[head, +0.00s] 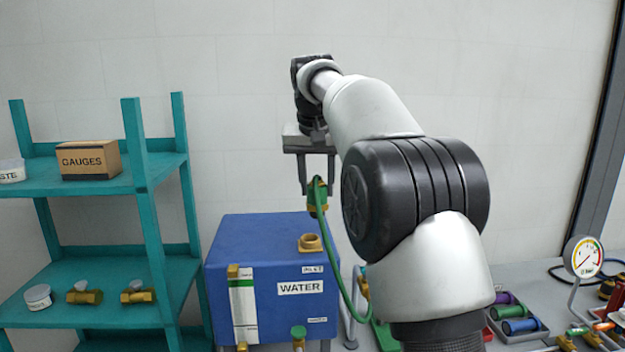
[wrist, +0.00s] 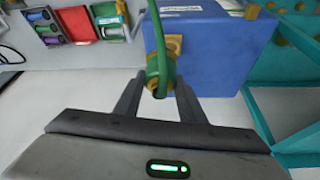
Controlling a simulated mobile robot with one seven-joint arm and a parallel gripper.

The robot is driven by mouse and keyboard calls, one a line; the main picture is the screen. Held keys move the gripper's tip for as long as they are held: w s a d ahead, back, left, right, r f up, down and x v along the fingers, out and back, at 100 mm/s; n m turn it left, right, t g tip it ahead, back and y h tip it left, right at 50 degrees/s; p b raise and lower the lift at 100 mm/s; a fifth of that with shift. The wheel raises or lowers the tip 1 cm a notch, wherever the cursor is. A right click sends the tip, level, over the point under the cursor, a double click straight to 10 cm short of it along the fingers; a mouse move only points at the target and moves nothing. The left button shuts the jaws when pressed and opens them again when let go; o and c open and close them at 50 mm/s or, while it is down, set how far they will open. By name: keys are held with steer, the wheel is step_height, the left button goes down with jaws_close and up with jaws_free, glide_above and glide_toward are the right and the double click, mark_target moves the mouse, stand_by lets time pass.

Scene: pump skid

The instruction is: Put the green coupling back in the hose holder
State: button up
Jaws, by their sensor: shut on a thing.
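The green coupling (head: 317,197) has brass parts and a green hose (head: 340,270) attached. My gripper (head: 317,185) is shut on it and holds it in the air, above and in front of the blue water tank. In the wrist view the coupling (wrist: 160,75) sits between the two finger tips, with the hose rising from it toward the top of the picture. In the head view the hose hangs down and passes behind my arm. I cannot clearly make out the hose holder; my arm hides part of the bench.
The blue tank (head: 255,265) has a brass inlet (head: 310,243) on top. A teal shelf (head: 110,180) with a gauges box (head: 90,160) stands left. At right, the bench holds a pressure gauge (head: 583,257) and a tray of coloured cylinders (head: 515,325). The air around the coupling looks clear.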

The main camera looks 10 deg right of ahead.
steer(key=s+d+f+b, duration=0.1)
steer(key=s+d+b, duration=0.15)
steer(key=s, duration=0.55)
steer(key=s+d+f+b, duration=0.1)
steer(key=s+d+b, duration=0.15)
steer(key=s, duration=0.55)
steer(key=s+d+f+b, duration=0.1)
steer(key=d+f+b, duration=0.1)
steer(key=f+b, duration=0.7)
steer(key=s+d+f+b, duration=0.2)
steer(key=f+b, duration=0.7)
steer(key=f, duration=0.7)
steer(key=s+d+f+b, duration=0.2)
steer(key=d+f+b, duration=0.1)
steer(key=f+b, duration=0.6)
steer(key=shift+f, duration=2.05)
steer(key=shift+d, duration=0.1)
